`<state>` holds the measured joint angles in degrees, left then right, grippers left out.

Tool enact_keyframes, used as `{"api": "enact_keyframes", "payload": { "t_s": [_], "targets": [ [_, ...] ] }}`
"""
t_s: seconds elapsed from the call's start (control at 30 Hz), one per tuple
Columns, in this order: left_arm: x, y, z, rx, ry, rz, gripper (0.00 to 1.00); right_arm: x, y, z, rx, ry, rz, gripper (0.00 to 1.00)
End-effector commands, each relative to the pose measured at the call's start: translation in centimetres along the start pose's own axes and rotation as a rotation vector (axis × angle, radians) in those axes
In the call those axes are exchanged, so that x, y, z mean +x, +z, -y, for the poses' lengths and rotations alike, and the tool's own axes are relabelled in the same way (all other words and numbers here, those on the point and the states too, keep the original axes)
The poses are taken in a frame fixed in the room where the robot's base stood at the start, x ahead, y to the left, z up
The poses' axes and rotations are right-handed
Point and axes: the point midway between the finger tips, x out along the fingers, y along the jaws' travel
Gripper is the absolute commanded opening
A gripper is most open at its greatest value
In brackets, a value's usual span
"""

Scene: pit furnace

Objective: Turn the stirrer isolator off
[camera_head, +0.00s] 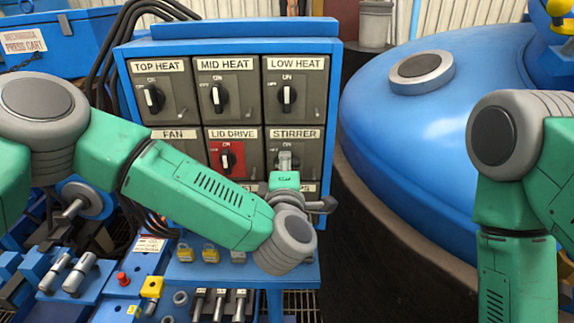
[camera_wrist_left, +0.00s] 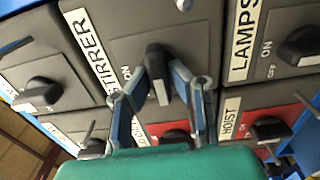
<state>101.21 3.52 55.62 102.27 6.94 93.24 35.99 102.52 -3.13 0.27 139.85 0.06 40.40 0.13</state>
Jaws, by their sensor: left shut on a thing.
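The stirrer isolator (camera_head: 267,155) is a grey switch plate under a white "STIRRER" label, at the right of the panel's second row. Its black knob is hidden behind my left gripper (camera_head: 286,160) in the head view. In the left wrist view the knob (camera_wrist_left: 155,62) shows between the two fingers of my left gripper (camera_wrist_left: 161,78). The fingers are shut on it, one on each side.
Neighbouring switches sit close by: the red lid drive (camera_head: 227,158), low heat (camera_head: 287,95) and mid heat (camera_head: 219,96). Lamps (camera_wrist_left: 300,45) and hoist (camera_wrist_left: 268,130) switches flank it in the wrist view. A large blue furnace lid (camera_head: 450,130) stands at the right.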

Motion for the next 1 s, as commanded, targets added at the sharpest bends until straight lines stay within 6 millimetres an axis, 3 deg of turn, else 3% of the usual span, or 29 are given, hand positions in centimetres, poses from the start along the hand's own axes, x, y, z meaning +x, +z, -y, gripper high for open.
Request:
{"api": "enact_keyframes", "payload": {
  "t_s": [0.03, 0.27, 0.3, 0.37, 0.73, 0.87, 1.0],
  "targets": [
    [-0.3, 0.0, 0.8, 0.003, -0.018, 0.002, 0.0, 0.0, 0.0, 0.0, 0.0, 0.0, 0.0, 0.4],
    [-0.3, 0.0, 0.9, 0.004, -0.019, 0.003, 0.0, 0.0, 0.0, 0.0, 0.0, 0.0, 0.0, 0.4],
    [-0.3, -0.1, 0.9, 0.004, -0.019, 0.003, 0.18, 0.0, 0.0, 0.0, 0.0, 0.0, 0.0, 0.4],
    [-0.3, -0.1, 0.9, 0.004, -0.018, 0.002, 0.34, 0.0, 0.0, 0.0, 0.0, 0.0, 0.0, 0.4],
    [-0.5, 0.2, 0.4, 0.004, -0.008, 0.002, 0.34, -0.1, 0.2, 0.0, 0.0, 0.0, -0.002, 0.4],
    [-2.2, 0.2, 0.4, 0.003, -0.009, 0.004, 0.34, -0.1, 0.2, 0.0, 0.0, 0.0, -0.003, 0.4],
    [-5.2, 0.2, 0.5, 0.004, -0.012, 0.006, 0.34, -0.1, 0.2, 0.0, 0.0, 0.0, -0.003, 0.4]
  ]
}}
